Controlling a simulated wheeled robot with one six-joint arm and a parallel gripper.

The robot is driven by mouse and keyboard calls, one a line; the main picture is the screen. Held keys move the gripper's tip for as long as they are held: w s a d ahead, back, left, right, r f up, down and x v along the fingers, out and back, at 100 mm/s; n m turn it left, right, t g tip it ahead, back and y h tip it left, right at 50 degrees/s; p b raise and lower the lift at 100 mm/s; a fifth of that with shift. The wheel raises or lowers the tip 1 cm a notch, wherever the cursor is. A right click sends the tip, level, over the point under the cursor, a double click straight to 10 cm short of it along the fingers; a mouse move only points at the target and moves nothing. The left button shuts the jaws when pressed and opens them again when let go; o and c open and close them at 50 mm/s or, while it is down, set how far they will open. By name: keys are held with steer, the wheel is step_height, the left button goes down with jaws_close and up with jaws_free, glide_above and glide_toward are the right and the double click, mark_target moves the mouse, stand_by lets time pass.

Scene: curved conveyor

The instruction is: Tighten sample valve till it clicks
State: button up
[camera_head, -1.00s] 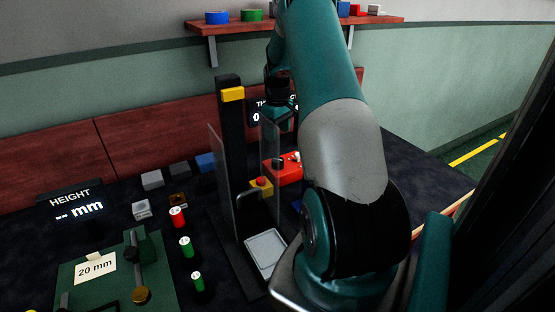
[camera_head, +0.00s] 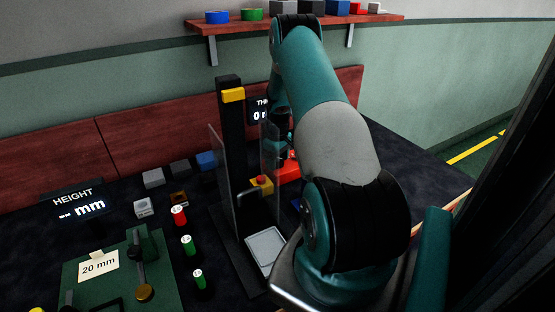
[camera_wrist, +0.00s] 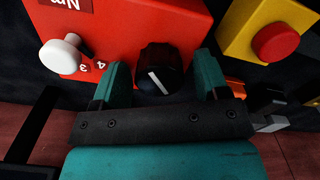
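A red box (camera_wrist: 120,25) marked "Nm" fills the upper left of the wrist view. It bears a black ridged knob (camera_wrist: 160,70) with a white pointer line, and a white knob (camera_wrist: 60,52) beside the digits 3 and 4. No label here names the sample valve. My gripper (camera_wrist: 162,78) is open, with one teal finger on each side of the black knob and gaps between. In the head view the red box (camera_head: 289,172) shows partly, with my gripper behind a clear panel; my arm hides much of that area.
A yellow box with a red button (camera_wrist: 277,42) stands close right of the red box. The clear-panelled stand (camera_head: 231,150) is close left of my wrist. A green plate (camera_head: 115,275) with a "20 mm" note and several small cylinders lie left. A shelf (camera_head: 300,23) hangs behind.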

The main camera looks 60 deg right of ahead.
steer(key=c, duration=0.8)
steer(key=shift+m+b, duration=0.45)
steer(key=shift+m, duration=0.45)
steer(key=shift+c, duration=0.2)
steer(key=shift+m, duration=1.1)
steer(key=o, duration=0.9)
steer(key=shift+o, duration=0.2)
step_height(320, 180, up, 18)
steer(key=b, duration=0.2)
steer(key=shift+f, duration=0.25)
